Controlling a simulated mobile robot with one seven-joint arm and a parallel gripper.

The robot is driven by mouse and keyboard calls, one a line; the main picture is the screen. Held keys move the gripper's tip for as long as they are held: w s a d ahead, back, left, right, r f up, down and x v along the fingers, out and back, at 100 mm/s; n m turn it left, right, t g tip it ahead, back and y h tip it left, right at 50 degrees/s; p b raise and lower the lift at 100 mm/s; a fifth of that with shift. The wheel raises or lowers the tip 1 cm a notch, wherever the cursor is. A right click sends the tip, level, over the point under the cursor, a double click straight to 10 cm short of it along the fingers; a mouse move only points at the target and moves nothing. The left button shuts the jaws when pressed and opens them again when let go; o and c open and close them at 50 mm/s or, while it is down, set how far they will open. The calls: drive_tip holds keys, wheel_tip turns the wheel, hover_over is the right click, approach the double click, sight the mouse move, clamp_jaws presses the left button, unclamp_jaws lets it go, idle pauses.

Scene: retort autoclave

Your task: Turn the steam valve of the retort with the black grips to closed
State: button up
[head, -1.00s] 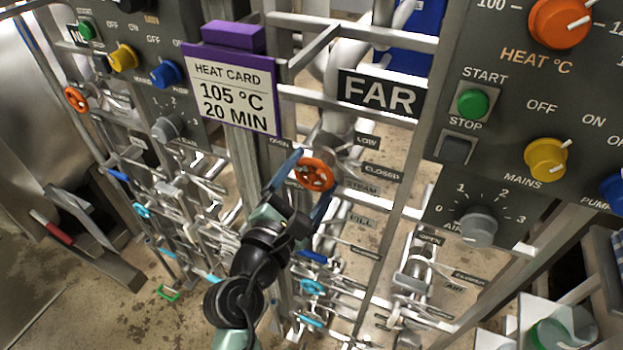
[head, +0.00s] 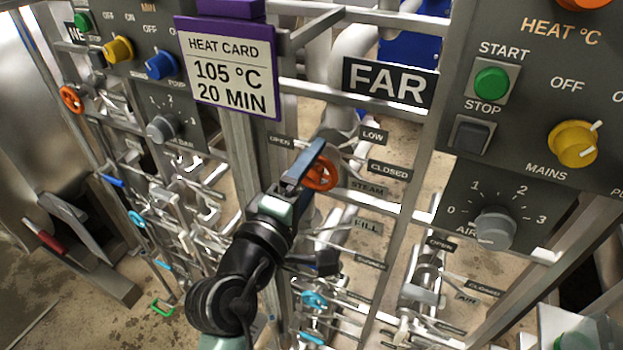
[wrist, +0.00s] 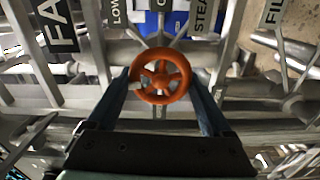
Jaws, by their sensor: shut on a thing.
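The orange steam handwheel (head: 321,174) is on the FAR panel frame, with OPEN, LOW, CLOSED and STEAM labels around it. My gripper (head: 311,169) is shut on this wheel. In the wrist view its two blue fingers (wrist: 163,92) lie at the left and right of the wheel's rim (wrist: 163,103). In the head view one finger covers the wheel's left part. A small pale mark shows on the wheel's left side in the wrist view; I cannot tell which label the valve points to. No black grips can be made out.
A second orange wheel (head: 71,99) is on the other panel at left. A retort handle with a red grip (head: 44,239) is at far left. The heat card (head: 229,68) hangs above my arm. Pipes and frame bars crowd the wheel closely.

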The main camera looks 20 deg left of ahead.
drive_tip(key=m+b, duration=0.2)
drive_tip(key=m, duration=0.2)
drive_tip(key=shift+m+b, duration=0.35)
drive_tip(key=shift+m, duration=0.05)
drive_tip(key=m+b, duration=0.3)
drive_tip(key=m, duration=0.2)
drive_tip(key=shift+d, duration=0.15)
drive_tip(key=m+b, duration=0.3)
drive_tip(key=m, duration=0.2)
drive_tip(key=shift+d+r+m, duration=0.1)
drive_tip(key=shift+m, duration=0.3)
drive_tip(key=shift+d+r+m+b, duration=0.15)
drive_tip(key=shift+m+b, duration=1.3)
drive_tip(key=shift+m, duration=0.75)
drive_tip(key=o, duration=1.1)
drive_tip(key=shift+o, duration=0.2)
drive_tip(key=shift+s, duration=0.1)
